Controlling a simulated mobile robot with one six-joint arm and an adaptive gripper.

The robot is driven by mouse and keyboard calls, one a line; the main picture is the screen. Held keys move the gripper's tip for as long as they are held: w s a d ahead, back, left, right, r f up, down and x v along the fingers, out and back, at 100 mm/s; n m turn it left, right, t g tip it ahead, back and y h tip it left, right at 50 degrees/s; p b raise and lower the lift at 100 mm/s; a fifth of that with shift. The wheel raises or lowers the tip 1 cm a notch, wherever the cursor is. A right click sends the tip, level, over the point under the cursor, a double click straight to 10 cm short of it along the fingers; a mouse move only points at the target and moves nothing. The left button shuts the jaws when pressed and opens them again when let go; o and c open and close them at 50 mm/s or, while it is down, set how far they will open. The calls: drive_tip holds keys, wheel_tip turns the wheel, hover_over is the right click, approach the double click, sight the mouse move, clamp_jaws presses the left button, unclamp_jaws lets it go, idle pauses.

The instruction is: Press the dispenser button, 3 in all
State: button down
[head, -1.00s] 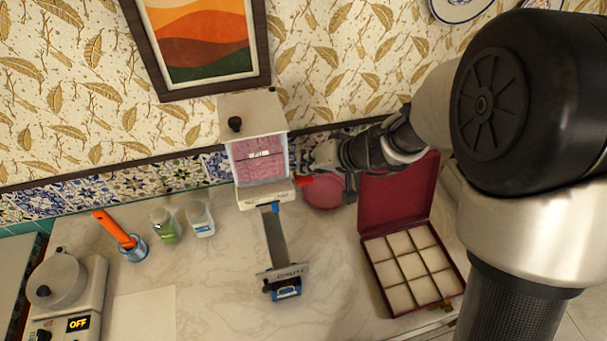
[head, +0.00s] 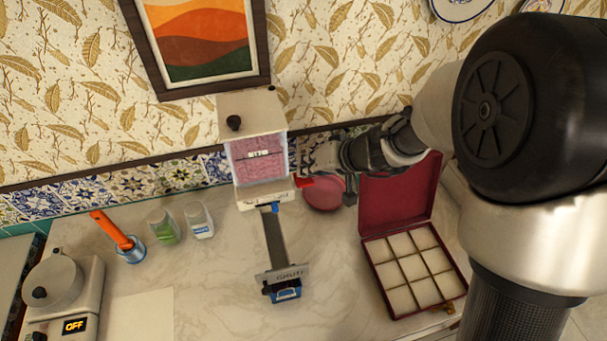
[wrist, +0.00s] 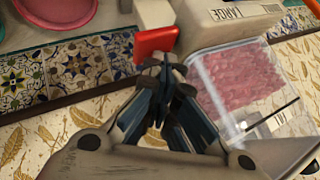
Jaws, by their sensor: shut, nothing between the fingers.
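The dispenser (head: 253,118) stands at the back of the counter, with a beige lid, a clear body holding pink contents and a pale base. Its red button (head: 306,182) sticks out at the base's right side. It also shows in the wrist view (wrist: 157,42), beside a pale base part marked LARGE. My gripper (wrist: 165,68) is shut and empty, its dark fingertips at the button's lower edge in the wrist view. I cannot tell whether they touch it. In the head view my gripper lies just right of the dispenser, its fingertips hard to make out.
A metal chute (head: 275,235) runs forward from the dispenser to a labelled plate. A pink round dish (head: 325,196) lies below my gripper. An open red box (head: 372,285) with pale compartments stands right. Two small jars (head: 201,222) and an orange-handled tool (head: 111,229) stand left.

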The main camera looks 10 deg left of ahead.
drive_tip(key=shift+f+b, duration=0.55)
drive_tip(key=shift+b, duration=0.2)
idle(0.5)
drive_tip(key=shift+r, duration=0.15)
drive_tip(key=shift+r+p, duration=0.6)
drive_tip(key=shift+r, duration=1)
wheel_tip(320, 180, up, 5)
drive_tip(key=p, duration=0.2)
drive_tip(key=shift+p, duration=0.4)
idle(1.2)
